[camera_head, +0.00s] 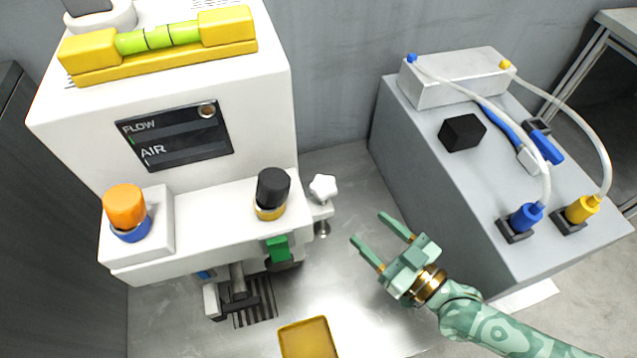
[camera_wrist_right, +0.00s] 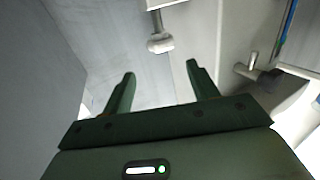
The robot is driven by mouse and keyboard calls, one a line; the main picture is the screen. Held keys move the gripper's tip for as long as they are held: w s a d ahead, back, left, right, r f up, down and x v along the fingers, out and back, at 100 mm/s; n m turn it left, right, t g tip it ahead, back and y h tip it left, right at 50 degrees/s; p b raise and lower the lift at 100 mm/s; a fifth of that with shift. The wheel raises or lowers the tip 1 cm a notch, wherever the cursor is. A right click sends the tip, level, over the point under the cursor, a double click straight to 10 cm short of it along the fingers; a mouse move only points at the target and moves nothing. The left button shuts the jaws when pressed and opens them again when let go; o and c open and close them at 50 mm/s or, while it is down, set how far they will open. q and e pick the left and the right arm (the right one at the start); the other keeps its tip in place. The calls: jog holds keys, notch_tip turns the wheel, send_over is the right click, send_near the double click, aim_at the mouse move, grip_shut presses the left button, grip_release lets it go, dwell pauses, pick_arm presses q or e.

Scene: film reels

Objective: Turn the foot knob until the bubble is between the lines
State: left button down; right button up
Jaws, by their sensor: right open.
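The white star-shaped foot knob (camera_head: 323,187) sits on a small bracket at the right side of the white machine (camera_head: 70,145). Its threaded foot (camera_head: 322,228) shows below; the round foot pad (camera_wrist_right: 160,43) is in the right wrist view. A yellow level (camera_head: 228,27) with a green vial (camera_head: 158,38) and dark lines lies on the machine's top. The bubble is too small to make out. My right gripper (camera_head: 369,227) is open and empty, right of and below the knob, apart from it. In the wrist view its fingers (camera_wrist_right: 160,69) point toward the foot pad. My left gripper is out of view.
A grey cabinet (camera_head: 440,205) with a white box (camera_head: 460,78), black cube (camera_head: 462,132), blue plug (camera_head: 526,217) and yellow plug (camera_head: 581,209) stands at the right. A yellow tray (camera_head: 307,339) lies at the front. The metal surface between machine and cabinet is mostly clear.

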aim_at(315, 178)
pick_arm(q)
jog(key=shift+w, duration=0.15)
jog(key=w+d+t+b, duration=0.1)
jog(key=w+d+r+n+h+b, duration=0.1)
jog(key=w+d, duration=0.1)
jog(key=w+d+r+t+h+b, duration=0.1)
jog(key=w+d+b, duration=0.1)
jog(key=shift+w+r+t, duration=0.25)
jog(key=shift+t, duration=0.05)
pick_arm(e)
jog(key=x, duration=1.6)
jog(key=shift+w+a+r, duration=0.1)
jog(key=shift+a+r, duration=0.05)
jog(key=shift+r, duration=0.1)
jog(key=c, duration=0.7)
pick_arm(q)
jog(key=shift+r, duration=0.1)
